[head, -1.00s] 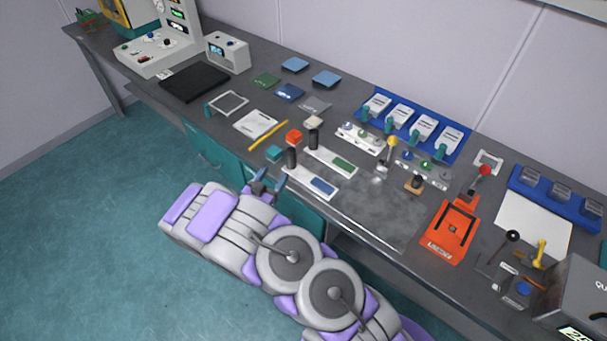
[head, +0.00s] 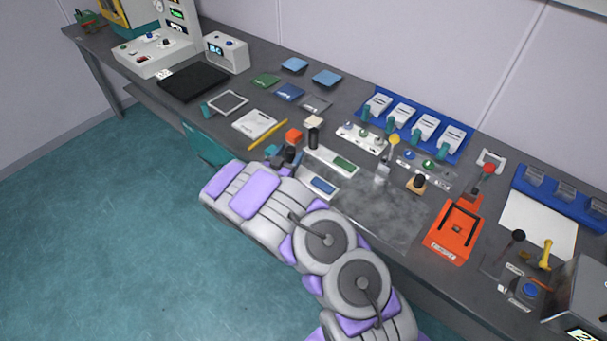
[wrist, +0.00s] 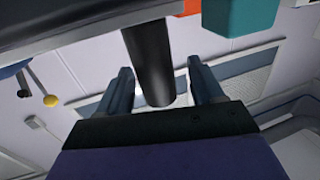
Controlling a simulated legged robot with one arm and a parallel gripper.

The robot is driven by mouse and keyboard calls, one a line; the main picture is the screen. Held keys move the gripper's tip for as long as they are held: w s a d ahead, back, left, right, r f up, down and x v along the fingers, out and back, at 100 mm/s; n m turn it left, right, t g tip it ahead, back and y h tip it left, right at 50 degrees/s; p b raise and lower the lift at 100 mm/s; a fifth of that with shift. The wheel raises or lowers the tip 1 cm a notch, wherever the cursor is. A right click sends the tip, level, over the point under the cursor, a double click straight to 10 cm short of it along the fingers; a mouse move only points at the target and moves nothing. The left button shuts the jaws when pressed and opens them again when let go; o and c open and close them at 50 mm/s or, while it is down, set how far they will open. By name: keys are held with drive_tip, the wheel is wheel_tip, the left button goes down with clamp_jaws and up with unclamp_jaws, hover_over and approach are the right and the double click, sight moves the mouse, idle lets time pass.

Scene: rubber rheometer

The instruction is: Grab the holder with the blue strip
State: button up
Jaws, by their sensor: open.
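The holder with the blue strip (head: 322,186) is a pale block near the bench's front edge in the head view, partly hidden by my arm. Its black upright handle shows in the wrist view (wrist: 150,62). My gripper (head: 284,158) is at the handle end of this holder. In the wrist view my open gripper (wrist: 162,70) has the dark handle between its two fingers, with a visible gap on each side. A similar holder with a green strip (head: 343,163) lies just behind, with its own black handle (head: 313,138).
A red-orange block (head: 293,135) and a teal block (head: 271,151) sit close to my gripper; the teal one also shows in the wrist view (wrist: 240,15). A yellow stick (head: 267,134) lies to the left. An orange device (head: 455,232) stands to the right.

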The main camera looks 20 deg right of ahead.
drive_tip(key=shift+x, duration=1.25)
drive_tip(key=c, duration=1.2)
drive_tip(key=shift+r, duration=0.1)
